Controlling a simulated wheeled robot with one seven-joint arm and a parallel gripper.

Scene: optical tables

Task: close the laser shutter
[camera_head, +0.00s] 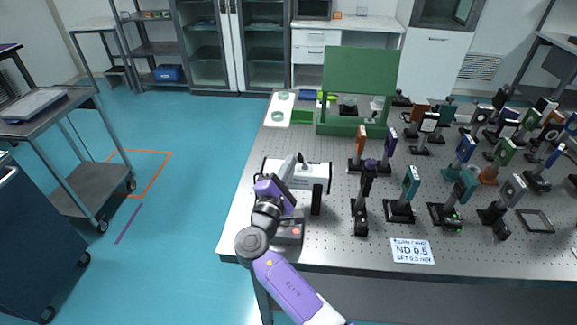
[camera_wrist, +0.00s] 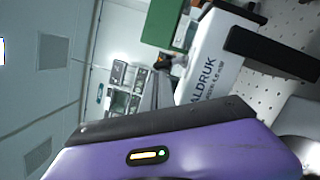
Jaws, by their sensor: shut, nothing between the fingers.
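The laser is a white box (camera_head: 312,174) with dark ends, near the left front of the perforated optical table (camera_head: 335,255). In the wrist view its white side (camera_wrist: 207,62) carries dark lettering, and a black bar (camera_wrist: 270,55) juts out beside it. I cannot make out clearly which part is the shutter or whether it is open. My purple arm reaches up to the laser's left end. My gripper (camera_head: 292,165) is shut and empty, close to the top of the box; contact cannot be told. The fingertips are not clear in the wrist view.
Several posts with optics (camera_head: 410,190) stand right of the laser. A green panel (camera_head: 360,72) rises behind it. A small box with a red mark (camera_head: 290,231) sits by my arm.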

